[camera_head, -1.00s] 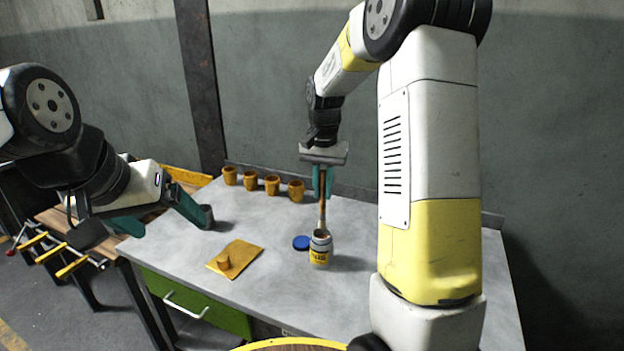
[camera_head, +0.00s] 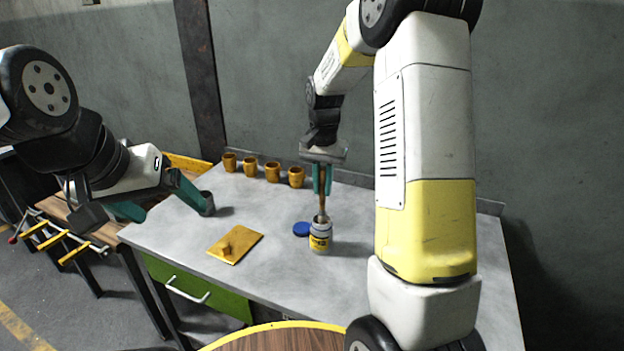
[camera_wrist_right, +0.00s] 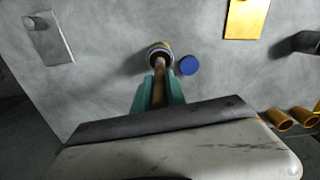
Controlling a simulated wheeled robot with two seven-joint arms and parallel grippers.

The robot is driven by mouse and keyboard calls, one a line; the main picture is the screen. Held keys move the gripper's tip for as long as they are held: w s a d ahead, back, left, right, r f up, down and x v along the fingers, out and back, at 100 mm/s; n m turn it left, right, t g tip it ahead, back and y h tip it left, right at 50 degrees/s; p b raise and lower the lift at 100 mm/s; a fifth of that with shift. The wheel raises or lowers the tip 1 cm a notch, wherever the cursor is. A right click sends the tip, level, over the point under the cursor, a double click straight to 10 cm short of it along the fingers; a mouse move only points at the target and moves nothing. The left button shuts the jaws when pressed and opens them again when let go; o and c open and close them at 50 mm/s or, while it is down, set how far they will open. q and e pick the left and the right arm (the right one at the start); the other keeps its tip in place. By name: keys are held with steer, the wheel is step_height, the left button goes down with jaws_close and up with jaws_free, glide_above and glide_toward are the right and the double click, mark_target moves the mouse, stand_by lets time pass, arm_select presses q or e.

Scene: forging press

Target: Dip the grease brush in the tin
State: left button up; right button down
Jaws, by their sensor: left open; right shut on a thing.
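My right gripper (camera_head: 322,180) is shut on the brown handle of the grease brush (camera_head: 322,203), which points down. The brush's lower end is at the mouth of the tin (camera_head: 320,238), a small white and yellow container standing on the grey table. In the right wrist view the handle (camera_wrist_right: 159,80) runs between the teal fingers to the tin (camera_wrist_right: 158,50). The bristles are hidden, and I cannot tell how deep they are. A blue lid (camera_head: 302,229) lies beside the tin. My left gripper (camera_head: 165,208) is open and empty at the table's left side.
Several orange cups (camera_head: 250,167) stand in a row along the back edge. A yellow plate (camera_head: 235,245) with a small piece on it lies left of the tin. The table front is clear.

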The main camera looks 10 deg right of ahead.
mark_target(323, 169)
steer(key=shift+f, duration=0.55)
stand_by(1.4)
steer(key=shift+r, duration=3.55)
